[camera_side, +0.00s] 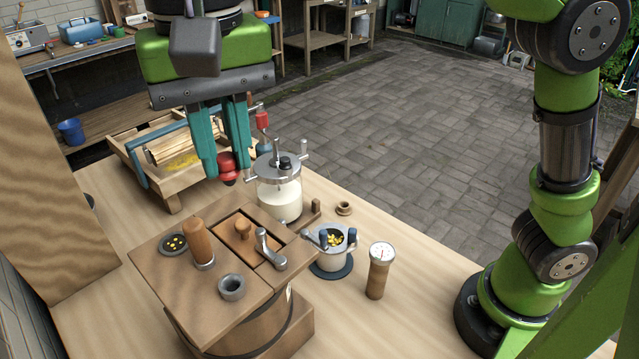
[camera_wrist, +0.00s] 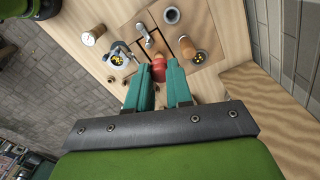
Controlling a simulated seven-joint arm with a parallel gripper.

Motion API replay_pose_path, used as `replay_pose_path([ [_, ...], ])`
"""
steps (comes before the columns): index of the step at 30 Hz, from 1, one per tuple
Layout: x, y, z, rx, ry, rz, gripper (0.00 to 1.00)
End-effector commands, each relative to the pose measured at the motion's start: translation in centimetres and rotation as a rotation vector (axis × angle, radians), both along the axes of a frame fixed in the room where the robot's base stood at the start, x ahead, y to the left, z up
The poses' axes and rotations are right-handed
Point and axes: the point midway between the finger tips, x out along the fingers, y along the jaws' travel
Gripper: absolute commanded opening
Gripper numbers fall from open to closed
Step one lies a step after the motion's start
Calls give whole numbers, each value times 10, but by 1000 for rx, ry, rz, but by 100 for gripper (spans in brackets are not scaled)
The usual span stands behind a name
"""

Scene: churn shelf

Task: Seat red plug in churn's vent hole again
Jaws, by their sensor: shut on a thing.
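The red plug (camera_side: 228,168) is held between the teal fingers of my gripper (camera_side: 226,150), its narrower end pointing down. It also shows in the wrist view (camera_wrist: 158,71) between the fingertips (camera_wrist: 158,80). The plug hangs in the air above and behind the wooden churn (camera_side: 180,275), apart from its top. On the churn's front top is a grey ring with a dark opening (camera_side: 232,288), which looks like the vent hole; it also shows in the wrist view (camera_wrist: 172,15). A metal crank (camera_side: 268,248) and an upright wooden handle (camera_side: 198,243) stand on the top.
A glass jar with a metal lid (camera_side: 279,190) stands close right of my gripper. A pot with yellow bits (camera_side: 334,245) and a wooden-bodied gauge (camera_side: 378,270) stand right of the churn. A wooden panel (camera_side: 45,190) rises at left. The table's front right is clear.

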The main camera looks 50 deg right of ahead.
Motion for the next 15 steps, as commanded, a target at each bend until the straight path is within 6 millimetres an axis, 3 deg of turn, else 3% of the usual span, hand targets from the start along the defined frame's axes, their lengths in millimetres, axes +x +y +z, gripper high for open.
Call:
replay_pose_path([
  [6, -20, 39, -7, 4, 8, 101, 0],
  [15, -18, 35, -45, 2, 8, 92, 0],
])
